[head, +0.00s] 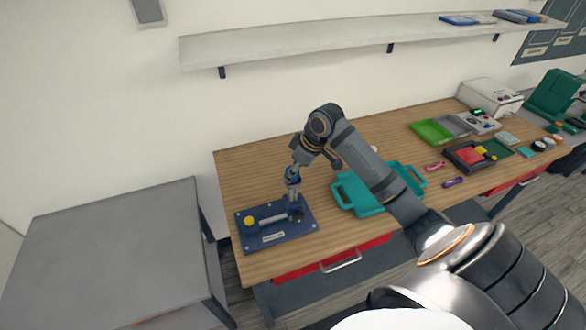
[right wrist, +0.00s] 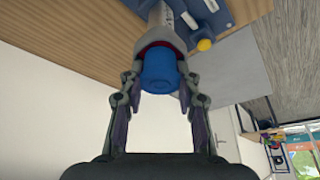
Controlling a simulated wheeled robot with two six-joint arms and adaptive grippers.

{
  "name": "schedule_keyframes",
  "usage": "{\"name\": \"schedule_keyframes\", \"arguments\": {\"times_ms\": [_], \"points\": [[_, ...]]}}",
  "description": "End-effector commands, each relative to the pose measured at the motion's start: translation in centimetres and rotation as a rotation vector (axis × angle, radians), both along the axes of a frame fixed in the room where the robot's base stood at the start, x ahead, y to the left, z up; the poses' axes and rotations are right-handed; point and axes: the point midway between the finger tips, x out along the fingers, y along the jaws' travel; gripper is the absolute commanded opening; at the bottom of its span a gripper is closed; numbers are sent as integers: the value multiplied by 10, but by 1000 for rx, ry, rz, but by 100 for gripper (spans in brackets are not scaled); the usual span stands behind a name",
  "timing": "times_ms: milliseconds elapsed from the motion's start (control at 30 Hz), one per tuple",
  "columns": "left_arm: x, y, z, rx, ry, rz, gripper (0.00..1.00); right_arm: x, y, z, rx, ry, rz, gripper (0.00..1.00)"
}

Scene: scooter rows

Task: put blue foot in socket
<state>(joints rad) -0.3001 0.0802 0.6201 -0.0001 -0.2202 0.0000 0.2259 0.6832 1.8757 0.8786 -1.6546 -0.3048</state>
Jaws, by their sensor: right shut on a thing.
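A blue foot (right wrist: 158,70), short and rounded, sits between the fingertips of my right gripper (right wrist: 160,80) in the right wrist view. The gripper is shut on it. A grey collar with a red inner edge (right wrist: 157,46) surrounds its far end, and a pale shaft (right wrist: 161,13) continues beyond. In the head view my right gripper (head: 293,175) points down over the right side of a dark blue fixture (head: 252,238). The fixture has a yellow knob (head: 249,221) and a grey cylinder. I cannot tell which opening is the socket, nor whether the foot touches it. My left gripper is not in view.
The fixture lies at the left end of the wooden bench (head: 250,170). A teal tray (head: 361,199) sits right of it under my arm. Green (head: 432,131) and dark trays stand farther right. A shelf (head: 330,42) hangs above; a grey table (head: 110,255) stands left.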

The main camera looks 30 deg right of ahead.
Motion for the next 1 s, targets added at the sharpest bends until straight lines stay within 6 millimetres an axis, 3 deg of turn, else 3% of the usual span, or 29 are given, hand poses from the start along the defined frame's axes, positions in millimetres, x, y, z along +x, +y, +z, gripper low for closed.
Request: {"name": "schedule_keyframes", "arguments": {"times_ms": [167, 200, 367, 733, 1000], "points": [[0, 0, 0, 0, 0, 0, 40, 0, 0, -3, 1, 0, 0, 4], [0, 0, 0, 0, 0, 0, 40, 0, 0, -4, 1, 0, 0, 35], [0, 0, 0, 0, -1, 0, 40, 0, 0, -3, 0, 1, 0, 55], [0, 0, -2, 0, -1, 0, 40, -1, -2, 3, -3, -2, 0, 55], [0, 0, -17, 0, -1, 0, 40, -20, -14, 56, -10, -3, 0, 55]]}}
